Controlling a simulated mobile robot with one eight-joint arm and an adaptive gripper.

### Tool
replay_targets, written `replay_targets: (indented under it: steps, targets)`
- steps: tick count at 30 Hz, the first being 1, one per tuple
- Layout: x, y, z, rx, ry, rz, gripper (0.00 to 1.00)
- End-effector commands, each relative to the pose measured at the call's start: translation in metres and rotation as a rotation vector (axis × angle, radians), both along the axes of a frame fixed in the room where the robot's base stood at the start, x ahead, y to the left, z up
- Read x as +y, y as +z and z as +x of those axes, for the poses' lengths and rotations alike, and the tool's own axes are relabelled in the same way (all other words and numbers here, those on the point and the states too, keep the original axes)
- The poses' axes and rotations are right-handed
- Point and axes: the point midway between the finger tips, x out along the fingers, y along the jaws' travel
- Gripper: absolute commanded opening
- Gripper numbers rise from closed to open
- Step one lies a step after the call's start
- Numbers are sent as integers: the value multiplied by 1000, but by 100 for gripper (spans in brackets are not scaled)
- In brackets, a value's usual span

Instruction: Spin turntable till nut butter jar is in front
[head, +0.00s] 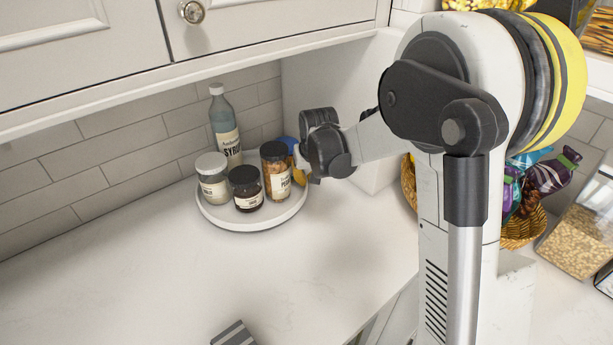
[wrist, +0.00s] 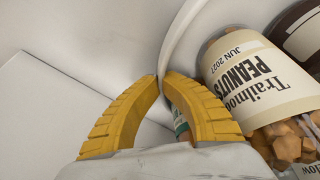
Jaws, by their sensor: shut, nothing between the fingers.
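The white round turntable (head: 232,222) stands in the counter's back corner; its rim shows in the wrist view (wrist: 172,45). On it, a small dark jar (head: 246,190) is nearest the front edge. A peanuts jar (head: 277,182) is to its right, also in the wrist view (wrist: 255,75). A white-lidded jar (head: 213,182) is at left and a syrup bottle (head: 226,130) at the back. A mostly hidden blue-topped item (head: 289,143) is at back right. I cannot tell which is nut butter. My gripper (wrist: 163,84) is shut and empty at the turntable's right rim; contact is unclear.
A wall cabinet (head: 270,30) hangs low over the turntable. The tiled wall (head: 110,150) is behind, and a white side panel (head: 320,80) closes the corner at right. The counter (head: 170,270) in front is clear apart from a grey striped item (head: 233,334).

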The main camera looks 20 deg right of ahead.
Motion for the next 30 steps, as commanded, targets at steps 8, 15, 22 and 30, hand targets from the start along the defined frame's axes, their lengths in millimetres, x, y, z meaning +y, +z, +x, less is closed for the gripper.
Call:
replay_targets:
  steps: [8,15,22,30]
  targets:
    - [6,0,-21,1,-133,-1,0]
    - [14,0,-39,2,-253,-2,0]
    - [23,0,-54,2,-369,-2,0]
    - [36,0,-71,2,-503,-2,0]
